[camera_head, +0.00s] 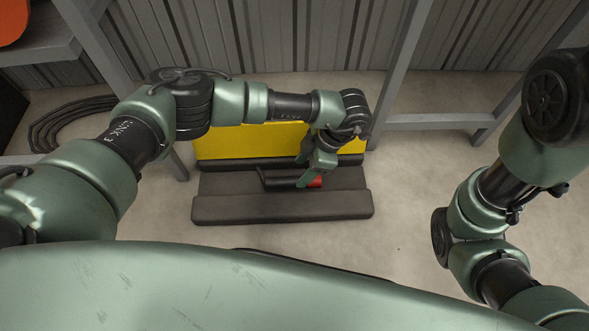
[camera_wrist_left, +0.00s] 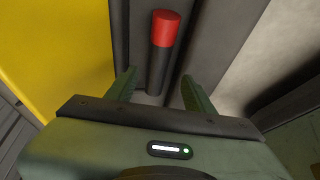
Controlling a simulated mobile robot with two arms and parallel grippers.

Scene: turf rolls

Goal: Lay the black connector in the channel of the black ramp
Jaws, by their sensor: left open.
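The connector is a black rod with a red end. It lies along the dark ramp (camera_head: 285,208), with its black body (camera_head: 280,174) to the left and its red end (camera_head: 316,182) to the right. The wrist view shows its black body (camera_wrist_left: 157,72) and red end (camera_wrist_left: 165,28) beside a dark lengthwise edge of the ramp. I cannot tell whether it rests fully in the channel. My left gripper (camera_head: 305,172) is over the connector; in the wrist view its open fingers (camera_wrist_left: 160,90) stand on either side of the rod, apart from it. My right gripper is out of view.
A yellow panel (camera_head: 240,142) stands upright along the ramp's far side. Grey metal posts (camera_head: 400,65) and a corrugated wall are behind. A coiled black cable (camera_head: 70,122) lies at the left. The concrete floor right of the ramp is clear.

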